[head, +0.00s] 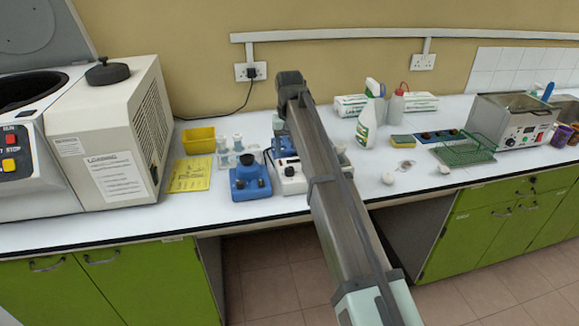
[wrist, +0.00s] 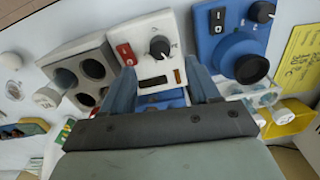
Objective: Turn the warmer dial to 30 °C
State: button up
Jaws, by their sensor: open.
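In the wrist view a white unit, which looks like the warmer (wrist: 142,30), has a red rocker switch (wrist: 126,54) and a small round black dial (wrist: 159,47). The scale around the dial is too small to read. My gripper (wrist: 162,77) is open and empty, its two fingers apart on either side of the panel's lower part. The dial shows between and just beyond the fingertips, with no visible contact. In the head view the white unit (head: 291,178) stands at the bench's front, left of my arm, which hides part of it and the gripper's fingers.
A blue unit (head: 250,183) with black knobs stands close to the left of the white unit. A grey-white block with round holes (wrist: 72,80) is beside it in the wrist view. A yellow tub (head: 199,141), spray bottle (head: 368,125) and green rack (head: 464,148) stand farther off.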

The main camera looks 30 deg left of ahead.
aim_at(290, 168)
notch_tip(290, 168, down, 7)
jog(key=shift+r, duration=0.1)
dwell(0.3)
jog(key=shift+c, duration=0.2)
jog(key=c, duration=1)
jog(key=shift+n, duration=0.4)
jog(key=n, duration=0.4)
jog(key=shift+n, duration=2.6)
